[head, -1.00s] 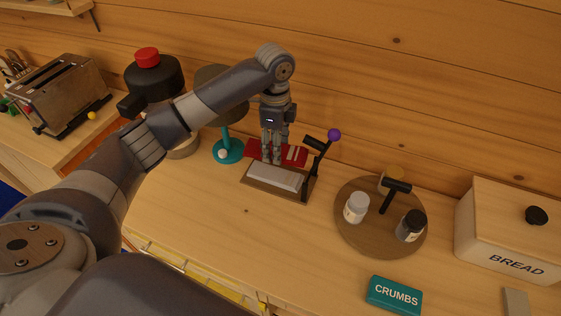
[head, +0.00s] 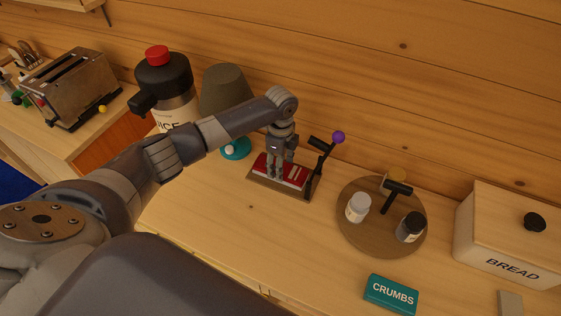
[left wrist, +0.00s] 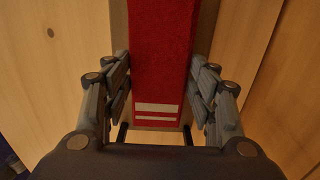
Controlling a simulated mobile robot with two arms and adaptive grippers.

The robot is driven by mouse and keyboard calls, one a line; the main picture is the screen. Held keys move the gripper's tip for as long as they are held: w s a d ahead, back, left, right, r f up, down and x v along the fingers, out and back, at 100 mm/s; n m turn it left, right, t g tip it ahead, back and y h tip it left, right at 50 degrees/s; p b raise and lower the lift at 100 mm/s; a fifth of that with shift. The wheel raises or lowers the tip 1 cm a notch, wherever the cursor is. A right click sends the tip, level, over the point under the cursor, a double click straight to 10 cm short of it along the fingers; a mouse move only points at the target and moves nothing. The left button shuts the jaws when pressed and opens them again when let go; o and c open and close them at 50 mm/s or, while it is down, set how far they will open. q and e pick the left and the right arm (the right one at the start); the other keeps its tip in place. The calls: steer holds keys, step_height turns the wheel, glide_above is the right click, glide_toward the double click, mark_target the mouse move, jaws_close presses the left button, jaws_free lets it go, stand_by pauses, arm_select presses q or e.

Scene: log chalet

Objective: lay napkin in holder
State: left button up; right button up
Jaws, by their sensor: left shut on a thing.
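The red napkin (head: 261,164) with pale stripes lies flat over the base of the napkin holder (head: 272,193), which has a dark upright arm with a purple knob (head: 338,137) at its right. My left gripper (head: 274,178) points down at the napkin and is shut on it. In the left wrist view the napkin (left wrist: 160,60) runs between the two fingers (left wrist: 160,95), its stripes near the palm. Whether the napkin touches the holder's bed is hard to tell. My right gripper is not in view.
A round wooden tray (head: 352,240) with jars stands right of the holder, beside a bread box (head: 490,238) and a teal CRUMBS box (head: 391,294). A lamp (head: 222,92) and a black flask (head: 163,80) stand behind left.

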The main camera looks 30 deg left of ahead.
arm_select(q)
steer(key=shift+f, duration=0.1)
steer(key=shift+f, duration=0.1)
steer(key=o, duration=0.8)
steer(key=shift+o, duration=0.5)
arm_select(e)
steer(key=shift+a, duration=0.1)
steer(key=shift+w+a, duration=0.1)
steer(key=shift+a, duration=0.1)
arm_select(q)
steer(key=shift+r, duration=0.25)
step_height(320, 180, up, 12)
steer(key=b, duration=0.2)
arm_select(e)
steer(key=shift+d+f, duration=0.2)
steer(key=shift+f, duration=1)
arm_select(q)
steer(key=shift+f, duration=0.1)
